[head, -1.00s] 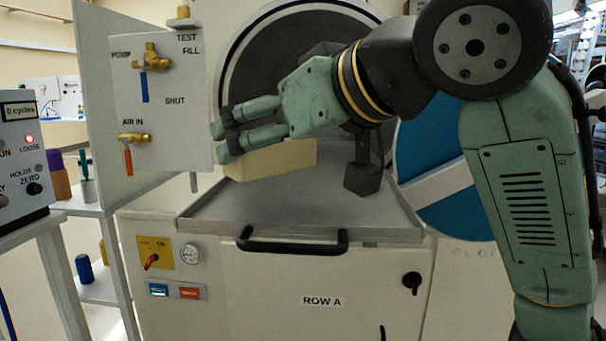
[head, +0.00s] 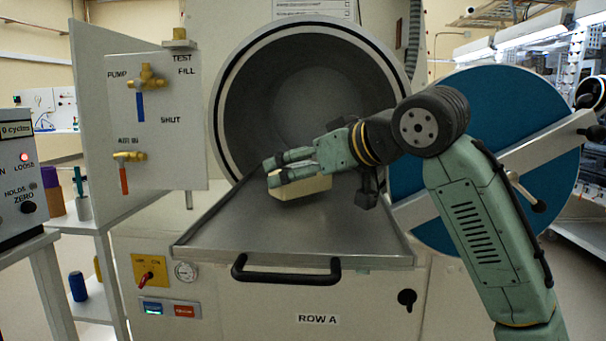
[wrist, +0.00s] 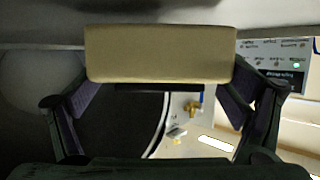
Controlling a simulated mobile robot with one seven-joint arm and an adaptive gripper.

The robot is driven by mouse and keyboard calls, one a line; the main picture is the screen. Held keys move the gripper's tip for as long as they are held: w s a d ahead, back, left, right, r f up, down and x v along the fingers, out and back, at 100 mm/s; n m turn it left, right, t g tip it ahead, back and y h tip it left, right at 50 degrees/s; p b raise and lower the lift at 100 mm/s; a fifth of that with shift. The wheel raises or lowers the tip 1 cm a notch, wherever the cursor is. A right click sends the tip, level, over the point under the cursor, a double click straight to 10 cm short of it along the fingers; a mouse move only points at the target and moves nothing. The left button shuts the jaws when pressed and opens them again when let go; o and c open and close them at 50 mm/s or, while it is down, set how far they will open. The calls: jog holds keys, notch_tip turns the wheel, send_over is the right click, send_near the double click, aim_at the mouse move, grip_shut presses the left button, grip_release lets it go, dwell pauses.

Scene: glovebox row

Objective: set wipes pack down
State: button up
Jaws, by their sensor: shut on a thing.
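The wipes pack, a cream block (head: 300,187), is under my gripper's fingers in the head view, over the grey metal tray (head: 300,245) in front of the round chamber opening. My gripper (head: 271,172) points left and is shut on the pack. In the wrist view the pack (wrist: 160,53) spans the space between the two fingers (wrist: 160,105). The pack's underside is hard to see, so I cannot tell whether it touches the tray.
The round chamber (head: 300,100) stands open behind the tray, with its blue door (head: 500,110) swung to the right. A valve panel (head: 150,120) stands at the left. A black handle (head: 287,273) is at the tray's front. The tray's front and left are clear.

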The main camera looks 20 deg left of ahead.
jog(key=shift+f, duration=0.55)
jog(key=shift+f, duration=0.3)
jog(key=o, duration=1)
jog(key=shift+r, duration=0.15)
jog(key=shift+d+r, duration=0.1)
jog(key=shift+r, duration=0.1)
jog(key=v, duration=1.2)
jog(key=shift+s+f, duration=0.1)
